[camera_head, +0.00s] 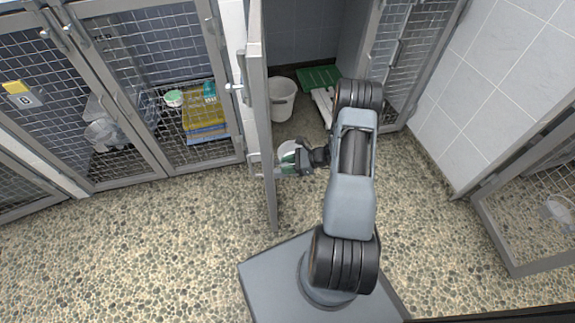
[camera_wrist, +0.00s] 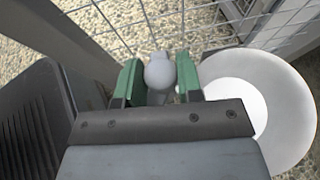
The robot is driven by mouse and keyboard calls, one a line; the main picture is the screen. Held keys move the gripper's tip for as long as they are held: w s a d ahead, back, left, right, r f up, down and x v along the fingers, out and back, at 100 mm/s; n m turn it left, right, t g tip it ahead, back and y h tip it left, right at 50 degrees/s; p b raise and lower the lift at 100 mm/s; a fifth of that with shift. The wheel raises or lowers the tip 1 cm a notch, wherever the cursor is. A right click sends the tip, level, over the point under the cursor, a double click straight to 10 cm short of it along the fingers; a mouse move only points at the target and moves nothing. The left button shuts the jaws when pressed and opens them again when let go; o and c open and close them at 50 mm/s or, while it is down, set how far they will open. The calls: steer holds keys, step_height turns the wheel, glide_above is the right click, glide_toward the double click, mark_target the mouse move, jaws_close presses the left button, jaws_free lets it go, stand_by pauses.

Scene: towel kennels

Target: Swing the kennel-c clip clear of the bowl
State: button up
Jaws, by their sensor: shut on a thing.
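My gripper (camera_head: 283,166) is at the open kennel door, low on its inner side. In the wrist view, the green fingers of my gripper (camera_wrist: 160,84) are shut on a pale grey rounded knob, which looks like the kennel-c clip (camera_wrist: 160,70). The white bowl (camera_wrist: 288,82) is just right of the fingers in that view, close beside the gripper, and the gripper body covers part of it. In the head view, the bowl (camera_head: 288,149) shows only partly behind my gripper. The clip is too small and covered to make out there.
The open door (camera_head: 262,120) stands out from the kennel over the pebbled floor (camera_head: 150,240). Inside are a white bucket (camera_head: 283,98) and a green mat (camera_head: 319,77). The closed kennel on the left holds a yellow towel (camera_head: 204,118). Floor left of the door is clear.

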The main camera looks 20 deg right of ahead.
steer(key=shift+n+g+y, duration=0.4)
steer(key=shift+n+g, duration=0.4)
steer(key=shift+g, duration=0.1)
steer(key=o, duration=0.9)
steer(key=shift+d, duration=0.1)
steer(key=p+v, duration=0.3)
steer(key=v, duration=1)
steer(key=shift+s+d+r, duration=0.1)
steer(key=shift+d+r, duration=0.15)
